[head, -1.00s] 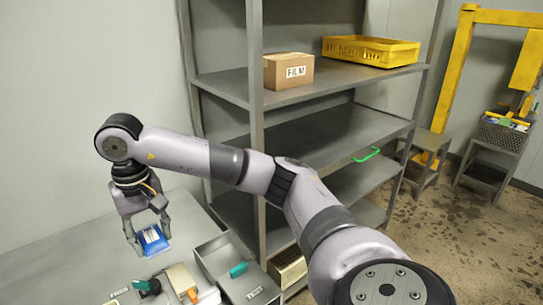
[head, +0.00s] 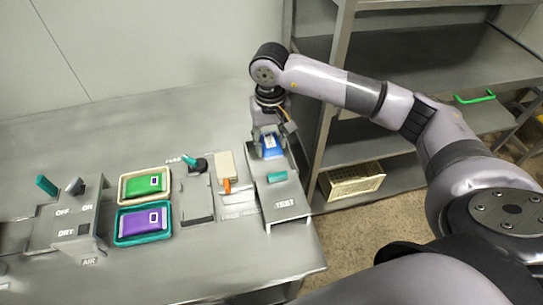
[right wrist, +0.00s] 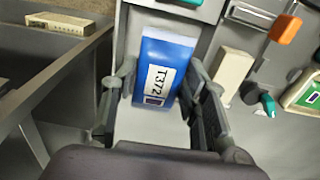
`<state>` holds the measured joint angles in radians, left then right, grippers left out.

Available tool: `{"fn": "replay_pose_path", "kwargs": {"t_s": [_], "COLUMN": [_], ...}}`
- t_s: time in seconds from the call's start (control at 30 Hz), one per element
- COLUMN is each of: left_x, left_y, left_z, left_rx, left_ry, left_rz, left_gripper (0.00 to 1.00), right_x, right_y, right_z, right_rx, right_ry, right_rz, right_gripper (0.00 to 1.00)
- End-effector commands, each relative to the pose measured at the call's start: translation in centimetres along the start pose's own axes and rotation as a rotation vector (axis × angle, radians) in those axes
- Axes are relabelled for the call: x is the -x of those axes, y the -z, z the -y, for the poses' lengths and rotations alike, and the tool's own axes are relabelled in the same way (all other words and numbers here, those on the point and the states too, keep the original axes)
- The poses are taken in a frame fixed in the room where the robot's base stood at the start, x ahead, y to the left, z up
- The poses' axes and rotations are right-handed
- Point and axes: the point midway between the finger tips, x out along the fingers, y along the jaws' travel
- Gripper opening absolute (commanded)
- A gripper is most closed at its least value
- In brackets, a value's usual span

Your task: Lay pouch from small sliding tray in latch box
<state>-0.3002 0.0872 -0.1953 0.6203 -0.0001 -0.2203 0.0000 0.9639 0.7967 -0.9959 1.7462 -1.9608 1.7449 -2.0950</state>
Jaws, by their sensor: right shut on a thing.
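A blue pouch with a white label (head: 272,146) is between the fingers of my right gripper (head: 268,140). In the right wrist view the pouch (right wrist: 165,62) reads T372 and the fingers (right wrist: 163,95) are shut on its sides. It is at the open back part of the grey box marked TEST (head: 283,208), which has a teal handle (head: 277,176). I cannot tell whether the pouch touches the box floor. Which thing is the latch box or the small sliding tray is not clear. My left gripper is not in view.
A green pouch (head: 145,184) lies in a cream tray, a purple pouch (head: 143,223) in a teal tray. A cream block (head: 225,166) and an orange handle (head: 227,186) stand left of the box. A switch box (head: 75,228) is further left. Shelves rise at right.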

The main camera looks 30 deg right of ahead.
Motion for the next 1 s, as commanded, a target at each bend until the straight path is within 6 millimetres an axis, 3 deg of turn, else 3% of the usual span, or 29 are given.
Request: {"fn": "replay_pose_path", "kwargs": {"t_s": [0.1,0.37,0.6,1.0], "left_x": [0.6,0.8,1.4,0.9], "left_y": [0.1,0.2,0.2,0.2], "left_z": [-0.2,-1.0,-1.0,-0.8], "left_rx": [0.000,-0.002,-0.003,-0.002], "left_ry": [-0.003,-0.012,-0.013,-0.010], "left_rz": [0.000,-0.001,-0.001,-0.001], "left_gripper": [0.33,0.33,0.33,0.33], "right_x": [-2.2,-4.4,-7.7,-8.5], "right_y": [-0.1,0.0,0.0,0.1], "right_z": [0.0,0.1,0.0,0.0], "right_rx": [-0.001,-0.001,-0.002,0.000], "right_ry": [0.000,0.001,0.000,0.000], "right_rz": [0.004,0.000,0.003,-0.001], "right_gripper": [0.13,0.13,0.13,0.13]}}
